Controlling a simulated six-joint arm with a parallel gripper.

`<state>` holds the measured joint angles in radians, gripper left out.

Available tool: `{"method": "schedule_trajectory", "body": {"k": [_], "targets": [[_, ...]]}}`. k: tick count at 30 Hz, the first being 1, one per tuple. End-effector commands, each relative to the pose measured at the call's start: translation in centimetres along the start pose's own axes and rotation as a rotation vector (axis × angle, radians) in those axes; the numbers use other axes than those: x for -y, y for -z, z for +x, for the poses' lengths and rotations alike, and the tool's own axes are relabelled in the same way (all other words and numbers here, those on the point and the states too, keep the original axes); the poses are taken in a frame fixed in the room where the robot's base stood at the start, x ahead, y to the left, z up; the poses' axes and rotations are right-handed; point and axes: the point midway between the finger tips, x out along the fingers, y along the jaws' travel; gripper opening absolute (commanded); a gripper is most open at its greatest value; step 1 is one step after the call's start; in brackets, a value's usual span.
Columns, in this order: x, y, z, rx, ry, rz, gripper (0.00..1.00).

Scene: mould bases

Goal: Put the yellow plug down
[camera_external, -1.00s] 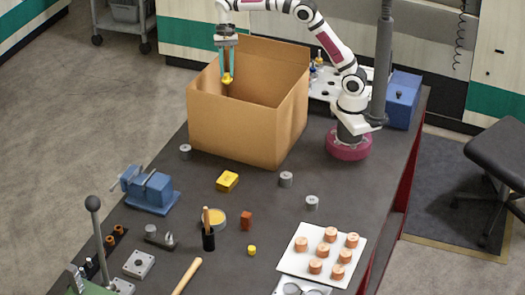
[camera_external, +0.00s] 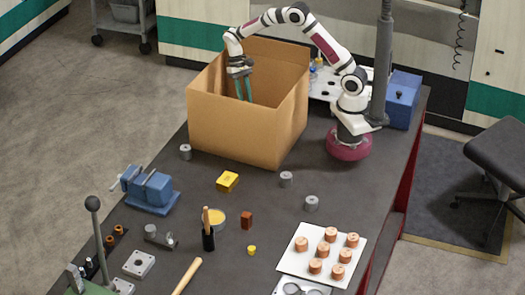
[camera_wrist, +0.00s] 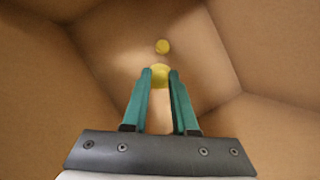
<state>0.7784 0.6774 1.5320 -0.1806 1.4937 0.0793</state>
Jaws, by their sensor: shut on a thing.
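My gripper (camera_external: 244,96) reaches down into the open cardboard box (camera_external: 232,132), its fingertips hidden behind the front wall in the external view. In the wrist view my gripper (camera_wrist: 160,72) is shut on the yellow plug (camera_wrist: 160,76), which shows between and just past the fingertips. A smaller yellow round piece (camera_wrist: 162,46) shows beyond it inside the box, apart from the held plug in the picture. Brown cardboard walls surround the fingers. I cannot tell how far the held plug is from the box floor.
On the dark table in front of the box are a yellow block (camera_external: 228,181), grey cylinders (camera_external: 286,179), a blue vise (camera_external: 152,190), a small yellow piece (camera_external: 252,250) and a white plate (camera_external: 290,262) with several copper pieces. The box's high walls enclose my gripper.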

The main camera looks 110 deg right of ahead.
Motion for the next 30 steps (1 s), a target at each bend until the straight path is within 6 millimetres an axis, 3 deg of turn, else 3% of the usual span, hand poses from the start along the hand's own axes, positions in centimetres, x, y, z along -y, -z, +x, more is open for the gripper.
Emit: {"method": "schedule_trajectory", "body": {"k": [5, 9, 19, 29, 30], "targets": [[0.0, 0.4, 0.8, 0.006, -0.013, 0.008, 0.00], [0.0, 1.7, 4.0, 0.009, -0.013, 0.009, 0.00], [-0.1, 3.9, 9.2, 0.008, -0.012, 0.008, 0.00], [-0.1, 4.1, 9.7, 0.005, -0.011, 0.007, 0.00], [-0.1, 4.1, 9.7, 0.005, -0.011, 0.007, 0.32]]}}
